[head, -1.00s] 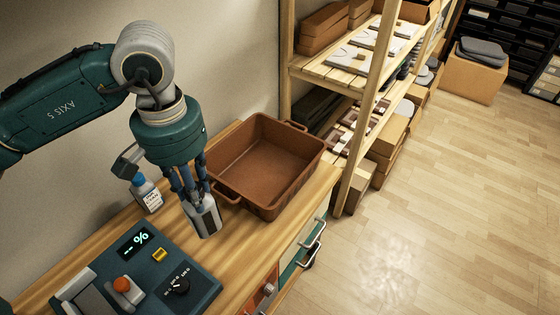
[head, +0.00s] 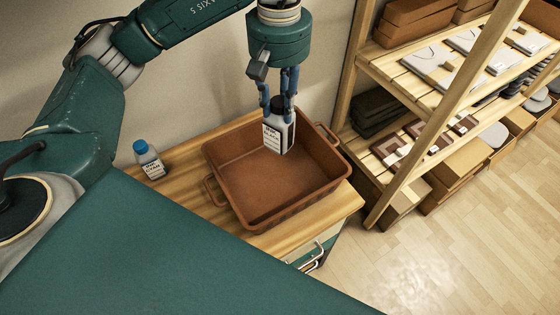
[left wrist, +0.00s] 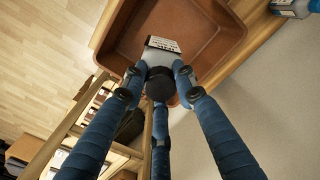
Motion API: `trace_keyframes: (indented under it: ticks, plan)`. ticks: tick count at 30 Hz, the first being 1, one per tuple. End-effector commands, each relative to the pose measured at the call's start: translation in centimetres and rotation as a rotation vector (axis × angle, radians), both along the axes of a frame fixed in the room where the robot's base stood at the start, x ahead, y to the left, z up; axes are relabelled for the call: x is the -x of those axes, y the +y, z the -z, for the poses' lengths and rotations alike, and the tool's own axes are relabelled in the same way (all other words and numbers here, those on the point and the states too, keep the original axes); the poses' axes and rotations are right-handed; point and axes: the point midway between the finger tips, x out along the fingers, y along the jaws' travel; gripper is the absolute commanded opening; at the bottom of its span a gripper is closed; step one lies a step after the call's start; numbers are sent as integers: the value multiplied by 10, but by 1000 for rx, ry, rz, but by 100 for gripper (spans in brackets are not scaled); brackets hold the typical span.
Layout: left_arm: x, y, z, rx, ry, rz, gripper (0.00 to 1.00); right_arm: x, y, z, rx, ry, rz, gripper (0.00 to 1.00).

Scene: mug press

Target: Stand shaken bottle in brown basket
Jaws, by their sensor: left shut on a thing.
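The brown basket (head: 252,182) stands on the wooden worktop, with no other object visible inside it. My left gripper (head: 278,98) is shut on a grey bottle (head: 279,134) with a white label. The bottle is about upright, within the basket's outline towards the back; I cannot tell whether its base touches the floor. In the left wrist view the fingers (left wrist: 158,76) close around the bottle's black cap, with the bottle's label (left wrist: 164,43) beyond it and the basket (left wrist: 214,46) behind. My right gripper is not in view.
A second bottle with a blue cap (head: 149,160) stands on the worktop left of the basket. A wooden shelf (head: 400,85) with boxes and trays stands to the right. The wall is close behind. A large teal part of mine covers the lower left.

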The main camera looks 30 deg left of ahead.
Motion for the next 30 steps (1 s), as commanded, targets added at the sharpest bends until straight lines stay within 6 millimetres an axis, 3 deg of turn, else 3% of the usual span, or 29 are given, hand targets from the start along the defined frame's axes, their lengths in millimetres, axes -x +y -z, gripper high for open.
trace_keyframes:
  ticks: [3,15,30]
  plan:
    - [2,-1,31,1,8,5,0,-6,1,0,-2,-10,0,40]
    - [2,0,120,-1,4,5,0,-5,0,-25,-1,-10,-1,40]
    - [2,0,175,-1,1,6,0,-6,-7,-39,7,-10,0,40]
